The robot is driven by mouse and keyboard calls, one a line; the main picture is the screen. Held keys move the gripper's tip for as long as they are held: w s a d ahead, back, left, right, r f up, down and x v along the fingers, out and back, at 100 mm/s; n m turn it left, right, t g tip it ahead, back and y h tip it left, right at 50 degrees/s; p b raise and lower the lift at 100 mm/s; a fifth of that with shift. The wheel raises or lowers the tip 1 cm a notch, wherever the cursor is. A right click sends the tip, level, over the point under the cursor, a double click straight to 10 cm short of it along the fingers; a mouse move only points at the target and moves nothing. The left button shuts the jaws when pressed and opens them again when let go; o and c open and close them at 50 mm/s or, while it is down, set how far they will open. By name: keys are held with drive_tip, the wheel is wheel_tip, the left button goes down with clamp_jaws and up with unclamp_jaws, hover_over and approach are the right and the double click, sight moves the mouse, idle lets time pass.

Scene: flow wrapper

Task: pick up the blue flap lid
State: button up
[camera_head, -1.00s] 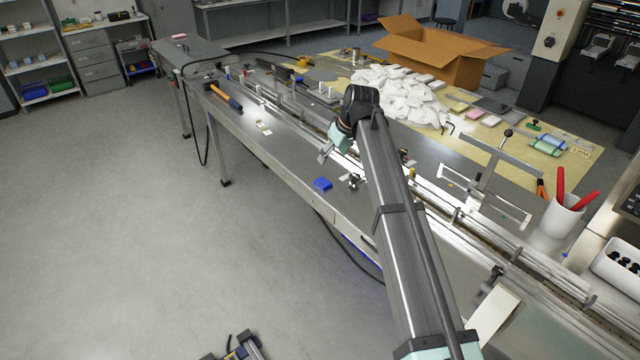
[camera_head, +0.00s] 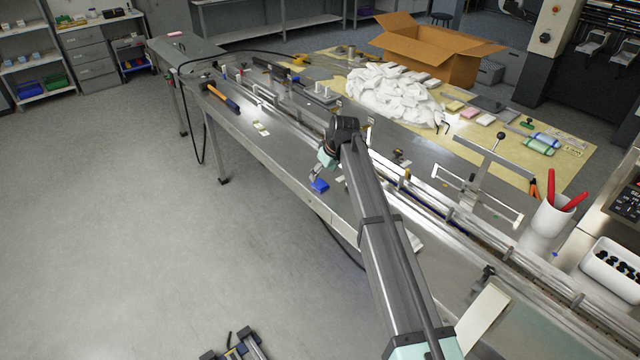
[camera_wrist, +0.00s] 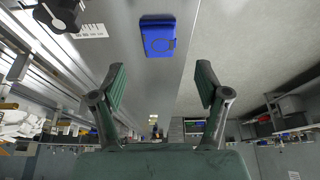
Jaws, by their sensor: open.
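The blue flap lid (camera_head: 320,186) lies near the front edge of the long metal table in the head view. In the wrist view the blue flap lid (camera_wrist: 158,37) shows a raised ring-like outline on its face, and lies past the fingertips, roughly centred between them. My gripper (camera_wrist: 159,80) is open, with its two green-padded fingers apart and nothing between them. In the head view my gripper (camera_head: 317,170) is just above the lid, close to it; its fingers are small there and partly hidden by my wrist.
The metal table (camera_head: 285,160) carries long rails behind the lid. A hammer (camera_head: 222,97) and small pale pieces (camera_head: 261,128) lie farther left. White packets (camera_head: 392,92) are heaped behind the rails, near a cardboard box (camera_head: 440,55). Open floor lies in front.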

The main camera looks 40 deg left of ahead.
sight(319, 182)
drive_tip(key=shift+p+x, duration=1.25)
drive_tip(key=shift+x, duration=1.35)
drive_tip(key=shift+d, duration=0.15)
drive_tip(key=c, duration=0.8)
